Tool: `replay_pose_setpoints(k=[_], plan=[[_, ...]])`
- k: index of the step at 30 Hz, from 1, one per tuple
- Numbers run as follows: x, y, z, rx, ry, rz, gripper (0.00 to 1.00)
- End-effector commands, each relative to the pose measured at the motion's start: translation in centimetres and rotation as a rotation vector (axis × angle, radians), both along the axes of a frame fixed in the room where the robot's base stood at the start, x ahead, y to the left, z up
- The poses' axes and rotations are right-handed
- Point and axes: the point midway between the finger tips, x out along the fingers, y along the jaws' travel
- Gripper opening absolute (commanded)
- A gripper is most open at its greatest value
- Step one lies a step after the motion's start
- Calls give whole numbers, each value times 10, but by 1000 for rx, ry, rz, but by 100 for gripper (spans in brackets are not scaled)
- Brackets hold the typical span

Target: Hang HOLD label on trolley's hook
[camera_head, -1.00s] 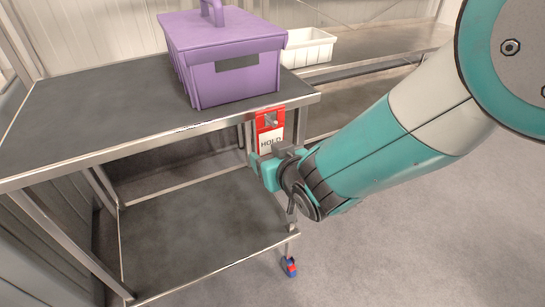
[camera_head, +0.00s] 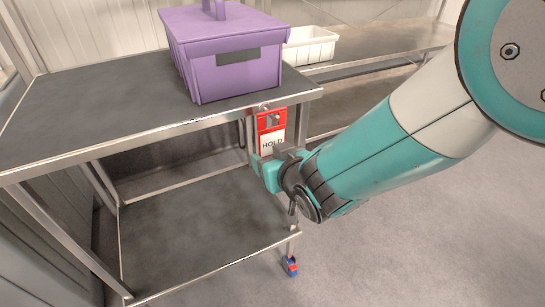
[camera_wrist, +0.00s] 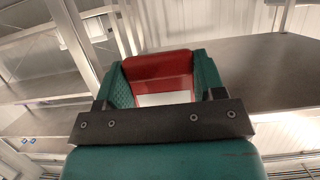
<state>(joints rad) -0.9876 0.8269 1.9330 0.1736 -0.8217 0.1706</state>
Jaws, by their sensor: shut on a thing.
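The HOLD label (camera_head: 271,133) is a red and white tag with a slot near its top. It hangs upright in my gripper (camera_head: 270,160), which is shut on its lower part. It is in front of the trolley's (camera_head: 97,150) near right corner, just below the top shelf's edge. A small metal piece, apparently the hook (camera_head: 264,107), shows at that edge just above the label; I cannot tell whether they touch. In the wrist view the label's red part (camera_wrist: 158,66) lies between the green fingers (camera_wrist: 160,85), and the hook cannot be made out.
A purple box (camera_head: 235,75) with a handle stands on the trolley's top shelf near the label. A white bin (camera_head: 310,46) sits on a metal bench (camera_head: 385,47) behind. The lower shelf (camera_head: 200,230) is empty. Open floor (camera_head: 430,240) lies to the right.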

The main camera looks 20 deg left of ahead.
Motion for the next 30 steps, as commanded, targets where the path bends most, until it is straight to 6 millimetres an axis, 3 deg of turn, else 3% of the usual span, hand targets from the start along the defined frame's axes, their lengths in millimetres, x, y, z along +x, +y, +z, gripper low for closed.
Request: replay_pose_setpoints(k=[8, 9, 12, 23, 30], plan=[[0, 0, -3, 0, 0, 0, 0], [0, 0, -3, 0, 0, 0, 70], [0, 0, -3, 0, 0, 0, 92], [-3, -3, -1, -1, 1, 0, 92], [-30, -34, 15, 0, 1, 2, 92]])
